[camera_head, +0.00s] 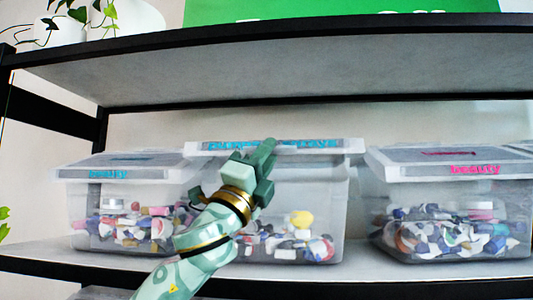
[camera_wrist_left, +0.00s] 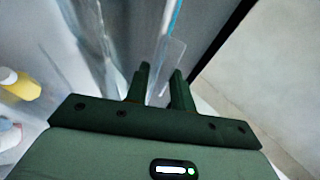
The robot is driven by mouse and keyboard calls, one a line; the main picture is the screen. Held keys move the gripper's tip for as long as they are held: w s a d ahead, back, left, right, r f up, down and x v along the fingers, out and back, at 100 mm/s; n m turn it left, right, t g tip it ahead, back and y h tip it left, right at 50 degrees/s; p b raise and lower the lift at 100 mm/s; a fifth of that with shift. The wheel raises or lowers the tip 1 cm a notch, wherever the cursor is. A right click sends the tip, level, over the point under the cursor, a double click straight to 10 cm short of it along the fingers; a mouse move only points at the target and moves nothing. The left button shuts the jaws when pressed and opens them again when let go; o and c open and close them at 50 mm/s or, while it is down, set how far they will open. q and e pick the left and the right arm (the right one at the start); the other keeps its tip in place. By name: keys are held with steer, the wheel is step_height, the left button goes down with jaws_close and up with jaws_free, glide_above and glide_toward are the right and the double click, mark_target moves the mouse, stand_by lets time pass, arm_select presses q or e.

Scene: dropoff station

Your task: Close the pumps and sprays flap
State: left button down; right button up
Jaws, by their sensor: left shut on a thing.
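The pumps and sprays flap (camera_head: 345,146) is on the middle clear bin (camera_head: 335,190). It carries blue lettering, partly hidden by my gripper. Its front edge sits higher than the lid fronts of the neighbouring bins, and I see it nearly edge-on, so it looks raised. My left gripper (camera_head: 264,152) reaches up in front of the bin to the flap's front edge. In the left wrist view, the fingers (camera_wrist_left: 161,72) are shut on a thin clear tab of the flap (camera_wrist_left: 172,55). My right gripper is not in view.
Beauty bins with lids stand at left (camera_head: 85,205) and right (camera_head: 510,220) on the same shelf (camera_head: 40,250). An upper shelf (camera_head: 300,75) hangs above the flap. A yellow item (camera_head: 301,219) and mixed small containers lie inside the middle bin.

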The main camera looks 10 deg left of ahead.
arm_select(q)
steer(key=shift+w+f, duration=0.1)
steer(key=c, duration=1.3)
jaws_free()
steer(key=shift+w, duration=0.1)
steer(key=shift+o, duration=0.2)
steer(key=b+v, duration=0.5)
steer(key=v, duration=1.1)
steer(key=shift+f+b, duration=0.15)
steer(key=shift+b, duration=0.25)
steer(key=shift+c, duration=0.3)
